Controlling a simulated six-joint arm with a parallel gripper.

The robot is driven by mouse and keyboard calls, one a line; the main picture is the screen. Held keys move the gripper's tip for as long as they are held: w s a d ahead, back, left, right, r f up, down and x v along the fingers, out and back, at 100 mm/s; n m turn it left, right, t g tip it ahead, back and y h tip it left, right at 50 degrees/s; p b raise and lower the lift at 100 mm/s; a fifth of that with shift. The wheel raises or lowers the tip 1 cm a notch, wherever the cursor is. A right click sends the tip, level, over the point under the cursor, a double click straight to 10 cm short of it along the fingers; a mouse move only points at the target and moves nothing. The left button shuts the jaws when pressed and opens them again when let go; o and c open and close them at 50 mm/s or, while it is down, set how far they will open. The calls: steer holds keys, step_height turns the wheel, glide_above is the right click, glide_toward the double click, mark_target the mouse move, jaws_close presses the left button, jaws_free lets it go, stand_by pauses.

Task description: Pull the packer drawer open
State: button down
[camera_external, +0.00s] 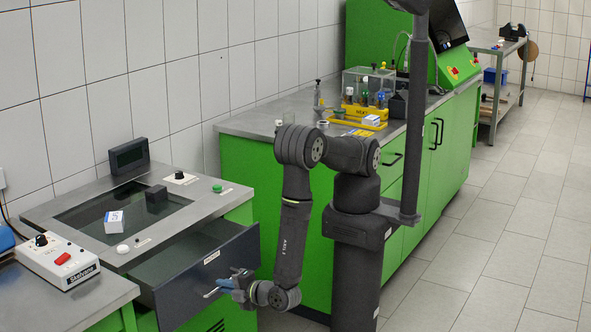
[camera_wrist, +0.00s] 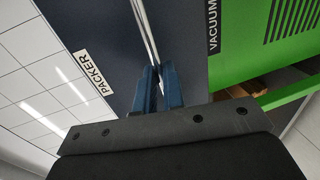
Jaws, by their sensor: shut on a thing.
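The packer drawer has a dark grey front (camera_external: 205,276) and stands partly pulled out of the steel-topped bench in the external view, with its inside showing behind the front. The wrist view shows the same front with a white PACKER label (camera_wrist: 94,72). A thin silver bar handle (camera_wrist: 147,28) runs along it. My gripper (camera_wrist: 160,76) has blue fingers shut on this handle. In the external view my gripper (camera_external: 232,283) is low at the front of the drawer. The far side of the grip is hidden.
A control box (camera_external: 57,259) with a red switch stands on the near-left bench. A small white-and-blue box (camera_external: 114,222) lies on the packer's glass-like top. A green cabinet (camera_external: 262,195) stands behind my arm. The tiled floor (camera_external: 455,270) on the right is clear.

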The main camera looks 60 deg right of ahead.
steer(key=f+v, duration=0.2)
steer(key=v, duration=0.8)
steer(key=s+f+v, duration=0.1)
steer(key=f+v, duration=0.1)
steer(key=v, duration=0.8)
steer(key=shift+w, duration=0.1)
steer(key=c, duration=1.5)
jaws_free()
steer(key=shift+c, duration=0.2)
steer(key=v, duration=1.7)
steer(key=shift+s, duration=0.2)
steer(key=x, duration=1.7)
steer(key=shift+w, duration=0.25)
steer(key=shift+s, duration=0.1)
